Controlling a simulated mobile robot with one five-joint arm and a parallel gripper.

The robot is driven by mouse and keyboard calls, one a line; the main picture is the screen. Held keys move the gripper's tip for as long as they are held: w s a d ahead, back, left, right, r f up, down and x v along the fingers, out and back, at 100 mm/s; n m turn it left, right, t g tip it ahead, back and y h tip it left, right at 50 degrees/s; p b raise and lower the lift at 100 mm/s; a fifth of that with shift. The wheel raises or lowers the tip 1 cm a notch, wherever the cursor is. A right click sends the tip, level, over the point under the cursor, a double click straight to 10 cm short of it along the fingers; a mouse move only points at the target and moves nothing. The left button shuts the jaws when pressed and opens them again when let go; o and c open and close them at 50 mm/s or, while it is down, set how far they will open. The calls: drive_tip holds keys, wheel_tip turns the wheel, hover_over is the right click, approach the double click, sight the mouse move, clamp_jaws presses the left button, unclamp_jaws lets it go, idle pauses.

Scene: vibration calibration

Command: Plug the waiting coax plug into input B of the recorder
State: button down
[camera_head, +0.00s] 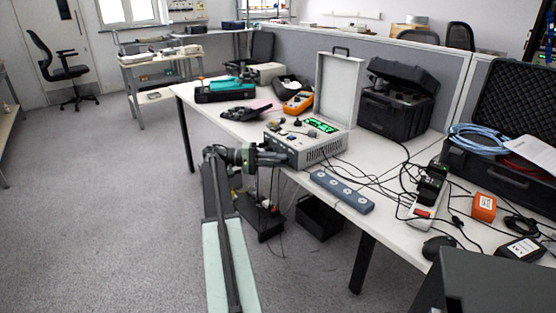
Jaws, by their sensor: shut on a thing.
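The recorder (318,151) is a grey metal box with a green lit display and several connectors on its sloped top panel. It stands on the long white table, with its lid standing open behind. My gripper (283,158) is at the recorder's near left side, by the table's front edge, pointing right. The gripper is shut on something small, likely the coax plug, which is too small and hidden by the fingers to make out. I cannot tell input B apart from the other inputs, nor whether the plug touches the recorder.
A blue-grey strip with several round sockets (342,191) lies right of the recorder along the table's front edge. Black cables (385,180) run across the table behind it. An orange meter (298,103) and a black case (397,105) stand further back. Open floor lies left.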

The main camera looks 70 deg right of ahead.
drive_tip(key=shift+s+a+r+m+t+p, duration=0.15)
drive_tip(key=shift+m+t+p, duration=0.8)
drive_tip(key=shift+p, duration=1.15)
drive_tip(key=shift+w+r+m+t+p, duration=0.15)
drive_tip(key=shift+m+t+p, duration=0.75)
drive_tip(key=shift+p, duration=1.15)
drive_tip(key=shift+s, duration=0.1)
drive_tip(key=c, duration=1.3)
unclamp_jaws()
drive_tip(key=shift+o, duration=0.2)
drive_tip(key=shift+p+v, duration=0.9)
drive_tip(key=shift+v, duration=1.65)
